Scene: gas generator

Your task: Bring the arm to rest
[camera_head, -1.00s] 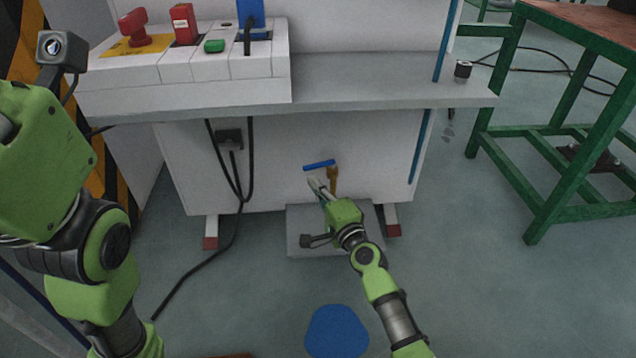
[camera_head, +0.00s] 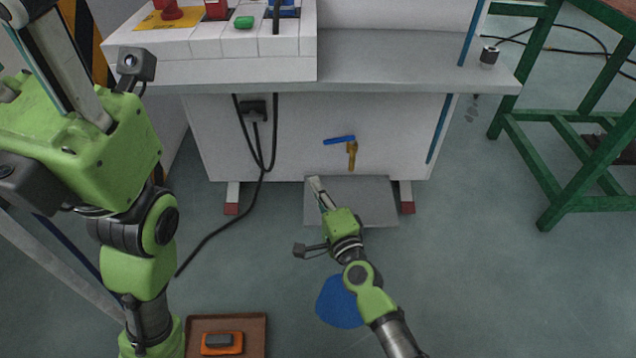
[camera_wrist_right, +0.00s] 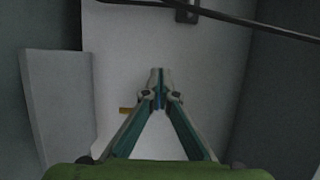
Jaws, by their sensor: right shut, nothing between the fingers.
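My right gripper (camera_head: 316,184) is shut and empty in the head view, low in front of the white cabinet. Its tips are below and left of the brass valve (camera_head: 352,150) with the blue handle (camera_head: 339,140), apart from it in the picture. In the right wrist view the fingertips (camera_wrist_right: 160,78) meet, and a bit of the brass valve (camera_wrist_right: 127,110) shows left of the fingers. My left gripper (camera_head: 62,62) is at the upper left, cut by the frame edge; its jaw opening cannot be made out.
The white cabinet (camera_head: 220,140) has a grey ledge (camera_head: 400,75) above. Black cables (camera_head: 215,232) hang to the floor. A grey plate (camera_head: 375,210) lies below the valve. A brown tray (camera_head: 255,325) holds an orange item (camera_head: 221,342). A green table frame (camera_head: 560,205) stands right.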

